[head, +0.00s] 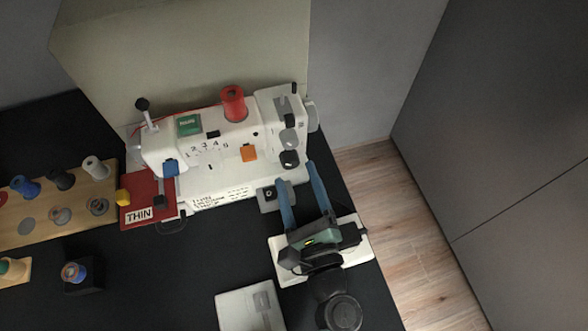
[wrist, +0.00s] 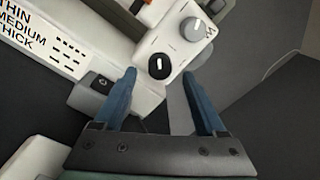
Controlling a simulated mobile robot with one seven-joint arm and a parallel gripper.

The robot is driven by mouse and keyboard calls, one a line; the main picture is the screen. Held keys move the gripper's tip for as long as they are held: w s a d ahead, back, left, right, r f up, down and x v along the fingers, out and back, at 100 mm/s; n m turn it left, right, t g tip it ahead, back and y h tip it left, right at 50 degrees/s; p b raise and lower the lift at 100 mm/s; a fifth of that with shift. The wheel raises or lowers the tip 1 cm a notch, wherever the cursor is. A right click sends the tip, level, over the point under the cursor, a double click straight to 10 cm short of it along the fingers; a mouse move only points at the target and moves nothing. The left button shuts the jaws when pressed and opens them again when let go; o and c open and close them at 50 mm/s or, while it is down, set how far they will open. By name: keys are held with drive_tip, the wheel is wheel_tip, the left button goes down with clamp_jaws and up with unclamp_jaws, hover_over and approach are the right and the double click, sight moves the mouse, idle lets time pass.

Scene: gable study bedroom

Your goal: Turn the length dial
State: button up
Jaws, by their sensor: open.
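The white sewing machine (head: 222,150) stands on the dark table. Two round dials sit on its right end: a grey dial (head: 288,138), larger in the wrist view (wrist: 194,28), and a black dial (head: 289,158) with a white mark, seen below the grey one in the wrist view (wrist: 159,66). I cannot read which is the length dial. My gripper (head: 296,176) is open and empty, its blue fingers pointing at the machine's right end. In the wrist view the black dial appears between the fingertips; contact is not visible.
A grey block (head: 268,197) with a dark knob sits beside the left finger. A white flat object (head: 352,252) lies beneath my gripper, and a pale box (head: 240,308) is at front. A wooden spool rack (head: 50,218) and red THIN card (head: 138,195) are left.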

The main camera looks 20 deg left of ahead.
drive_tip(key=v, duration=1)
drive_tip(key=shift+s, duration=0.2)
drive_tip(key=shift+w, duration=0.1)
